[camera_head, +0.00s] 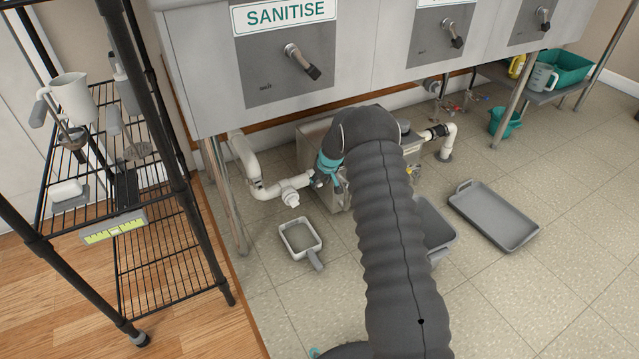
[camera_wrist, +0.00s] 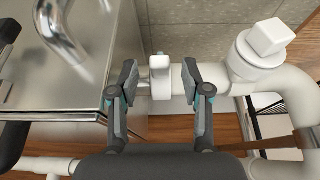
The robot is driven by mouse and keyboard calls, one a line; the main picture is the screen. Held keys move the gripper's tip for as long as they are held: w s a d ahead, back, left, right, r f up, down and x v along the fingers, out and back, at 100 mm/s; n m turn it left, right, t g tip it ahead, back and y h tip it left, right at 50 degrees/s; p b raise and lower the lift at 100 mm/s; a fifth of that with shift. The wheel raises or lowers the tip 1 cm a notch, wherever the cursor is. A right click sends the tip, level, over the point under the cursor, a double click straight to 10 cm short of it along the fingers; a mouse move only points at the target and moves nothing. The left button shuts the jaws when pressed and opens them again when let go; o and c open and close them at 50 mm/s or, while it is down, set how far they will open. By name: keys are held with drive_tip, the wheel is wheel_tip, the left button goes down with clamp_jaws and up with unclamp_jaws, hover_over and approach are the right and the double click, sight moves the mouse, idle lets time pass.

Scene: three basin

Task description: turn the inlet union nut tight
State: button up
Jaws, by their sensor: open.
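In the wrist view a white union nut (camera_wrist: 160,82) with a raised block-like tab sits on the short pipe between the steel box and the white inlet pipe. My gripper (camera_wrist: 159,74) is open, with one finger on each side of the nut. Gaps show between the pads and the nut, the right one narrower. In the head view my gripper (camera_head: 326,178) is low beside the grey box (camera_head: 312,136), at the end of the white pipe (camera_head: 268,189). My arm and gripper hide the nut there.
A white capped fitting (camera_wrist: 262,42) stands on the pipe right of the nut. The steel box (camera_wrist: 60,85) with its handle is close on the left. A scoop-like tray (camera_head: 300,238), a grey tub (camera_head: 437,232) and a flat tray (camera_head: 494,215) lie on the floor. A wire rack (camera_head: 160,240) stands left.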

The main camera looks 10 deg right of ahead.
drive_tip(key=shift+w+f, duration=0.25)
drive_tip(key=shift+f, duration=0.35)
